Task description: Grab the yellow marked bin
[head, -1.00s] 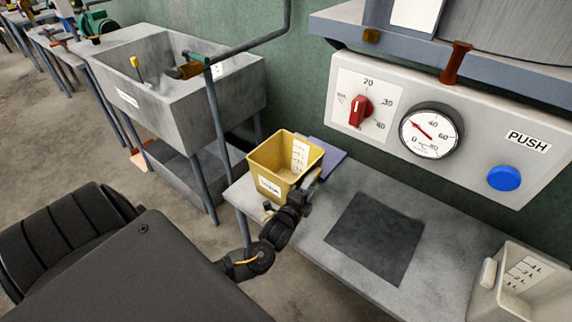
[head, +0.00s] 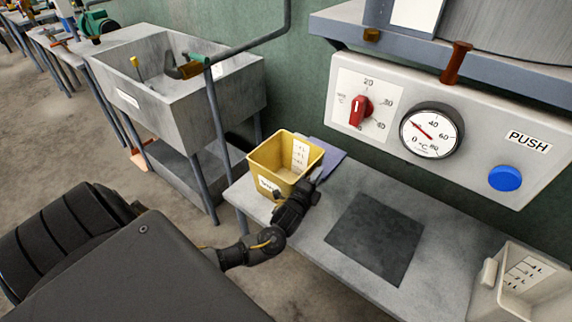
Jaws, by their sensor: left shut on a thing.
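The yellow bin (head: 262,161) stands upright at the left end of the grey bench, with a white label on its front and a white scale on its inner wall. It looks empty. My left gripper (head: 311,182) is at the bin's near right side, shut on its wall or rim. The wrist hides part of the bin's front label and its lower right corner. My right gripper is not in view.
A purple cloth or pad (head: 329,158) lies behind the bin. The bench (head: 440,225) has a dark square plate (head: 374,238) in its middle. A pale bin (head: 525,285) stands at the right. A control panel (head: 480,150) overhangs the back. A sink (head: 190,120) stands left.

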